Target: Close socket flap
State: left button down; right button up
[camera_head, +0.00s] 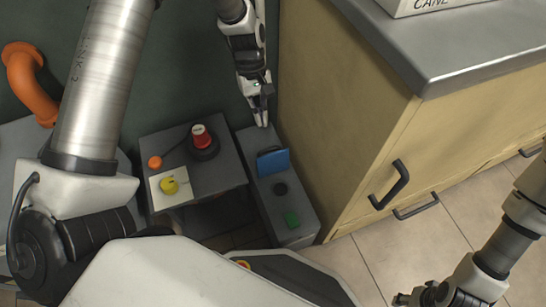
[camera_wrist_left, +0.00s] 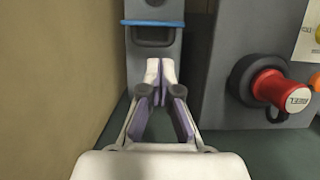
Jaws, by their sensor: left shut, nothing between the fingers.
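The grey socket box (camera_head: 262,197) stands beside the wooden cabinet in the head view. Its blue flap (camera_head: 272,161) appears raised at the far end of the top. A dark round part (camera_head: 281,188) shows uncovered in front of the flap. My left gripper (camera_head: 263,118) points down just behind the box's far end, apart from the flap as far as I can see. In the left wrist view its fingers (camera_wrist_left: 160,66) are shut and empty, with the flap's blue edge (camera_wrist_left: 152,23) beyond them. My right gripper (camera_head: 428,296) is at the lower right, its fingers unclear.
A green button (camera_head: 291,219) sits on the box's near end. To the left is a control unit (camera_head: 225,176) with a red reel knob (camera_head: 201,137), an orange button (camera_head: 155,162) and a yellow knob (camera_head: 170,185). The cabinet (camera_head: 340,130) stands close on the right.

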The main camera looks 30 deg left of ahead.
aim_at(266, 152)
pick_arm(q)
jog(key=b+x, duration=0.5)
jog(key=x, duration=0.5)
jog(key=shift+w+f, duration=0.1)
jog(key=shift+w, duration=0.05)
pick_arm(e)
notch_tip(266, 152, down, 6)
jog(key=shift+f, duration=0.15)
